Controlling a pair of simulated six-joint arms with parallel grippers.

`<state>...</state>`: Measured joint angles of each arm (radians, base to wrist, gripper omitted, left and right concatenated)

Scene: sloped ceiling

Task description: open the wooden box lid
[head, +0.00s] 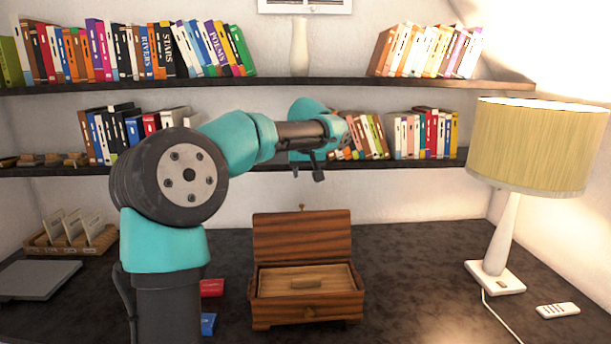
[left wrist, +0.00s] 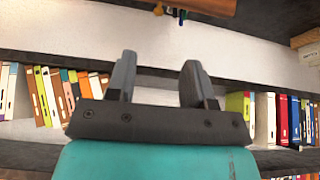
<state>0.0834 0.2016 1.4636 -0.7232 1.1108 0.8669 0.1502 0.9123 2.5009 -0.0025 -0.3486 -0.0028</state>
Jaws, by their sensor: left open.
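The wooden box (head: 307,308) stands on the dark desk, right of my left arm. Its lid (head: 301,237) is raised and stands nearly upright at the back, with a small knob (head: 301,207) at its top edge. Inside the box lies a lighter wooden panel (head: 280,279) with a small raised handle. My left gripper (head: 307,173) is open and empty, in the air above the raised lid and apart from it. Its two spread fingers show in the left wrist view (left wrist: 160,70) with nothing between them. My right gripper is not in view.
A lamp (head: 530,147) stands at the right, with a white remote (head: 557,310) near it. A red item (head: 212,288) and a blue item (head: 208,324) lie left of the box. Bookshelves (head: 270,84) line the wall behind my gripper. The desk between box and lamp is clear.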

